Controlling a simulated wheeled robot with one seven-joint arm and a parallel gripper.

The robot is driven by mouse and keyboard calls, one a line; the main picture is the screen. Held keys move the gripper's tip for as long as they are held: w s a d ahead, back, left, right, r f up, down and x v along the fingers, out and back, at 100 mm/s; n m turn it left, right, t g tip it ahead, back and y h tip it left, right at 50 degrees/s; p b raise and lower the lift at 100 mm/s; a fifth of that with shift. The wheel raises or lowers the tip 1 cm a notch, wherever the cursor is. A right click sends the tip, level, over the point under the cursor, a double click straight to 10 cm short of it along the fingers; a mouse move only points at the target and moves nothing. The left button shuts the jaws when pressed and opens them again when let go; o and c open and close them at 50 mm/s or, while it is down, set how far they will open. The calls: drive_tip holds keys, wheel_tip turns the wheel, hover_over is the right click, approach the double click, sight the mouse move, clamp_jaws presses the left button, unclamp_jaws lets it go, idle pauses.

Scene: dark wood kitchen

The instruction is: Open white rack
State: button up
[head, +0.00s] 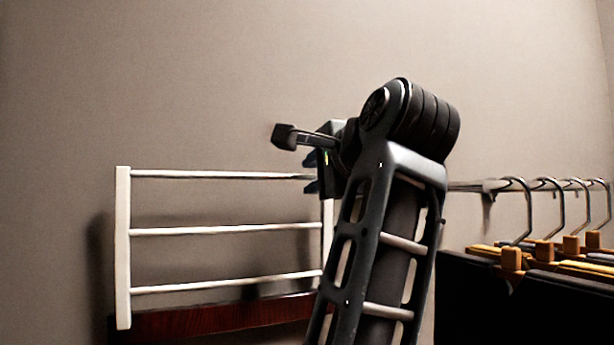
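The white rack (123,247) stands on the left against the wall. It has white uprights and three thin horizontal bars, and its frame looks upright. My gripper (311,172) is at the rack's upper right corner, pointing left. Its two dark fingers are apart, one above and one below the right end of the top bar. I cannot tell from this view whether they touch the bar or are in front of it. My arm hides part of the rack's right upright.
A dark reddish wood board (225,316) lies behind the rack's lower part. On the right, a metal rail (470,186) is on the wall, with several hangers (512,258) with hooks above a dark surface. The wall above the rack is bare.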

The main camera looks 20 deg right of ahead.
drive_tip(key=shift+w+f, duration=0.2)
drive_tip(key=shift+w, duration=0.7)
drive_tip(key=shift+w+f, duration=0.15)
drive_tip(key=shift+w, duration=0.7)
drive_tip(key=c, duration=0.6)
clamp_jaws()
drive_tip(key=shift+f, duration=0.2)
